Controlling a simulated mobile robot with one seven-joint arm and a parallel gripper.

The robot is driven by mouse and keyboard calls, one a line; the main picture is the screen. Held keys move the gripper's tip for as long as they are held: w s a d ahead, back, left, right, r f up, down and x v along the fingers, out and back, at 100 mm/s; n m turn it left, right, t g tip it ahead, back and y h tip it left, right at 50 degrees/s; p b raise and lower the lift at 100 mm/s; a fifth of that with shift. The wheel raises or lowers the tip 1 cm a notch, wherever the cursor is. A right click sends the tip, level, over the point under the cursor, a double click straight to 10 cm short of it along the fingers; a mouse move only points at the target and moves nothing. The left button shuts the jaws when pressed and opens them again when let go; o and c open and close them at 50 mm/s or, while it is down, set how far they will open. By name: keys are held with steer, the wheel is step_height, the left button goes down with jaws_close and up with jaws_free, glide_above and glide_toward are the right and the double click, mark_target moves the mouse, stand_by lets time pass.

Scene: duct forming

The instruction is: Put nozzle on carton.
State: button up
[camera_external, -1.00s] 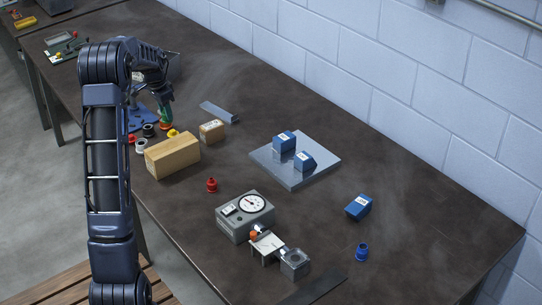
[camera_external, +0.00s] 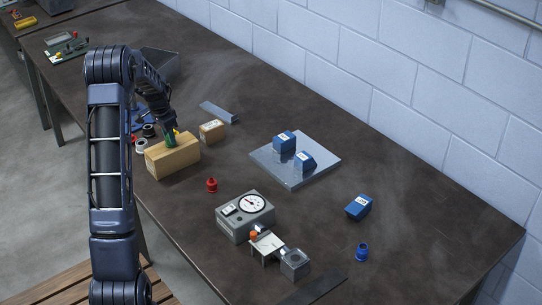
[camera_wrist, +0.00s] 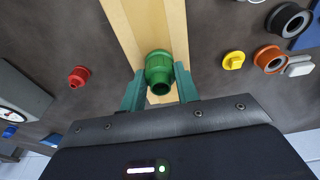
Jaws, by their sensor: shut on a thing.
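My gripper (camera_external: 171,136) is over the top of the large tan carton (camera_external: 181,160), near its left part. In the wrist view, the teal fingers of my gripper (camera_wrist: 160,92) are closed on the sides of a green nozzle (camera_wrist: 159,72). The nozzle's round open end faces the camera. The carton's top (camera_wrist: 148,22) shows behind the nozzle, with a lighter strip along it. I cannot tell whether the nozzle touches the carton. In the external view the nozzle is small and partly hidden by my fingers.
A smaller box (camera_external: 212,131) stands behind the carton. A red nozzle (camera_external: 211,185) and a gauge unit (camera_external: 246,216) are in front. Blue blocks lie on and beside a metal plate (camera_external: 318,177). Yellow (camera_wrist: 233,60) and orange (camera_wrist: 269,58) parts lie right in the wrist view.

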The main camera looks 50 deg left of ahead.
steer(key=o, duration=0.9)
steer(key=shift+f, duration=0.15)
steer(key=shift+o, duration=0.2)
step_height(320, 180, up, 12)
steer(key=s, duration=0.1)
steer(key=shift+s, duration=0.4)
